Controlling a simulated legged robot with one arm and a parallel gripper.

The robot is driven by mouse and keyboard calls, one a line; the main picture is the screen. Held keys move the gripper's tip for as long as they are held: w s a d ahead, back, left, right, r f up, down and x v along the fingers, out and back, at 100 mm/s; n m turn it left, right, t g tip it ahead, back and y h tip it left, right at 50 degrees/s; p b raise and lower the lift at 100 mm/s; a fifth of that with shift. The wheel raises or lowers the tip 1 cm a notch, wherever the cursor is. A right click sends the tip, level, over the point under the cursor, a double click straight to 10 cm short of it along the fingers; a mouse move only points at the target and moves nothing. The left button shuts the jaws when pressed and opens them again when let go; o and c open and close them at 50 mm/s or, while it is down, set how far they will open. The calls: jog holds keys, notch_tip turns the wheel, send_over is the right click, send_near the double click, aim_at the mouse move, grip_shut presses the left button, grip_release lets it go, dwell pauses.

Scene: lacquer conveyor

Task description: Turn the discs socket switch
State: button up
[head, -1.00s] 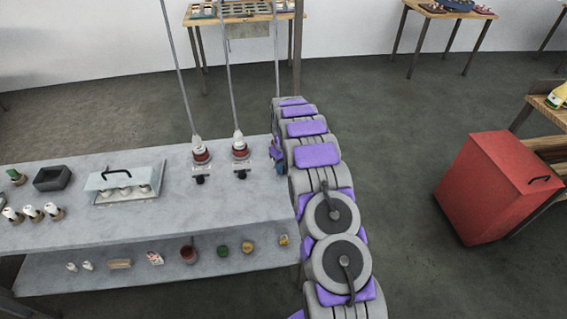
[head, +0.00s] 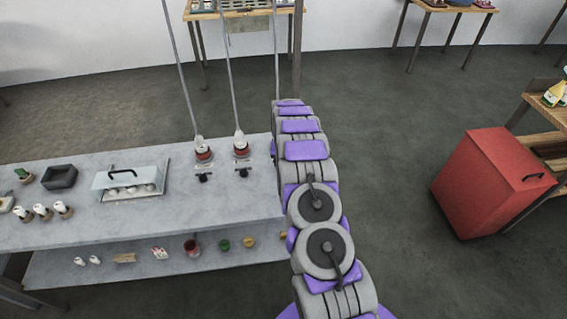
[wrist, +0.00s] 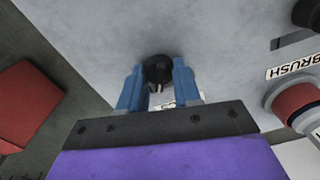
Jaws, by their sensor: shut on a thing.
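A round black switch knob (wrist: 157,67) with a small pale mark on its lower edge is on the grey worktop in the wrist view. My gripper (wrist: 158,75) has its two blue fingers on either side of this knob and is shut on it. A white label (wrist: 166,105) between the fingers is mostly hidden, so I cannot read it. In the head view my arm hides the gripper and the knob at the right end of the workbench (head: 235,205).
Two red-and-white plugs (head: 204,150) (head: 242,146) on hanging cables stand left of my arm, each with a black switch in front. A "BRUSH" label (wrist: 294,62) lies right of the knob. A clear-lidded tray (head: 130,182) stands farther left. A red box (head: 490,185) stands right.

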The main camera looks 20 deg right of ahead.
jog(key=shift+w+r, duration=0.1)
jog(key=shift+w, duration=0.05)
dwell(0.3)
jog(key=o, duration=1.1)
jog(key=shift+c, duration=0.2)
notch_tip(320, 180, up, 17)
jog(key=p, duration=0.1)
jog(key=shift+p, duration=0.4)
